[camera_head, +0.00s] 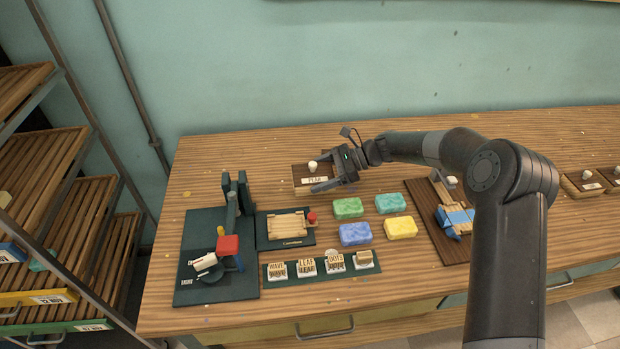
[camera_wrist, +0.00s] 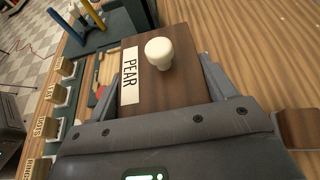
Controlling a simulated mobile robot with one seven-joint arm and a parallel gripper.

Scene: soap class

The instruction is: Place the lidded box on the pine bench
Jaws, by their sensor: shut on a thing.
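The lidded box (camera_head: 301,171) is flat and dark brown, with a pale round knob on its lid and a white label reading PEAR. It shows at the back of the pine bench (camera_head: 410,264), left of centre in the head view. My gripper (camera_head: 322,179) reaches it from the right and is shut on it. In the wrist view the lidded box (camera_wrist: 178,85) sits level between the two fingers of my gripper (camera_wrist: 162,74), with the lid on. I cannot tell whether its underside touches the bench.
Several soap bars (camera_head: 347,208) lie in front of my gripper. A green stand (camera_head: 217,285), a cutting board (camera_head: 289,225) and a stamp mat (camera_head: 311,281) fill the left front. A dark board (camera_head: 425,202) and more lidded boxes (camera_head: 583,185) are rightward. Bare bench lies behind the stand.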

